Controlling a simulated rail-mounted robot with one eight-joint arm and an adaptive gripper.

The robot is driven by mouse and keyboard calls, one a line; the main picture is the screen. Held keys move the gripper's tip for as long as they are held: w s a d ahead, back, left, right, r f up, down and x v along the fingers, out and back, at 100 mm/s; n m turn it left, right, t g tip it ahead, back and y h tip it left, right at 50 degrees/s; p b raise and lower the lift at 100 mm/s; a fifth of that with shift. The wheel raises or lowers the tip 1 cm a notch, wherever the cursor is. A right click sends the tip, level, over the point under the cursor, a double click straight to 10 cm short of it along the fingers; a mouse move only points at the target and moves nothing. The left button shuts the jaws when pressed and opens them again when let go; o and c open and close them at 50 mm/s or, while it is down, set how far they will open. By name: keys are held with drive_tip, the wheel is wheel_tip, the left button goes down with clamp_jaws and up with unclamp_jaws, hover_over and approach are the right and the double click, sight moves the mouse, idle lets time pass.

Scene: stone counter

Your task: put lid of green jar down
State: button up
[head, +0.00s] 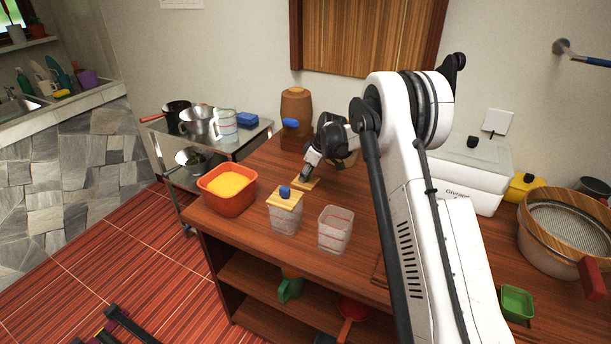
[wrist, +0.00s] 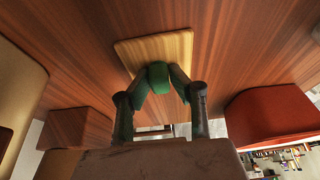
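The lid (head: 303,184) is a square, light wooden board with a green knob. It lies flat on, or very close above, the brown wooden counter; the exact contact cannot be told. In the wrist view the lid (wrist: 150,47) is in front of my gripper. My gripper (head: 307,173) points down at the lid, and its fingers (wrist: 157,80) are closed around the green knob. An open, clear jar (head: 335,231) stands near the counter's front edge without a lid. A similar jar (head: 285,214) beside it wears a wooden lid with a blue knob.
An orange tub (head: 226,198) with yellow contents stands at the counter's left corner. A wooden canister (head: 296,105) stands at the back. A white box (head: 468,175), a wooden-rimmed sieve (head: 567,225) and a small green dish (head: 517,303) are on the right. Counter around the lid is bare.

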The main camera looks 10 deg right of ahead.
drive_tip(key=o, duration=0.4)
drive_tip(key=shift+c, duration=0.2)
drive_tip(key=shift+r, duration=0.1)
drive_tip(key=shift+r+p, duration=0.25)
drive_tip(key=shift+p, duration=0.05)
drive_tip(key=v, duration=1.1)
drive_tip(key=s+a+r+m+t, duration=0.1)
drive_tip(key=s+a+r+m, duration=0.15)
drive_tip(key=s+r, duration=0.9)
drive_tip(key=s+r+m+t+h, duration=0.1)
drive_tip(key=s+r+m, duration=0.25)
drive_tip(key=s, duration=0.95)
drive_tip(key=s+r+m+t+h, duration=0.15)
drive_tip(key=s+r, duration=0.25)
drive_tip(key=s, duration=0.9)
drive_tip(key=s+f+m, duration=0.2)
drive_tip(key=s+f, duration=0.3)
drive_tip(key=s, duration=0.7)
drive_tip(key=shift+a+m+t+h, duration=0.35)
drive_tip(key=shift+t+h, duration=0.1)
